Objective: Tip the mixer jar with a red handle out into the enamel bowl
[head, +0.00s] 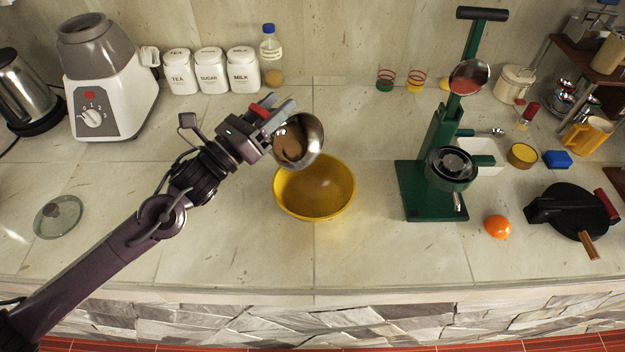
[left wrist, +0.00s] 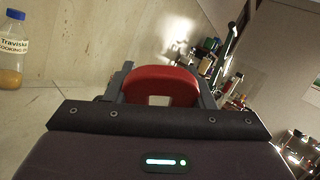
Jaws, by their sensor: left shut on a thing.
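The mixer jar (head: 306,133) is a shiny metal vessel with a red handle, held above the back left rim of the yellow enamel bowl (head: 336,204). It is tilted, its opening turned toward the head camera, and something brown shows inside. My left gripper (head: 272,112) is shut on the red handle, which also shows between the fingers in the left wrist view (left wrist: 162,84). The bowl stands upright on the counter and its inside looks plain yellow; I cannot tell whether anything lies in it. My right gripper is in neither view.
A green juicer press (head: 436,190) stands right of the bowl, with an orange (head: 497,227) beside it. White canisters (head: 211,73), an oil bottle (head: 271,55) and a blender base (head: 107,94) stand at the back left. The counter in front of the bowl is clear.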

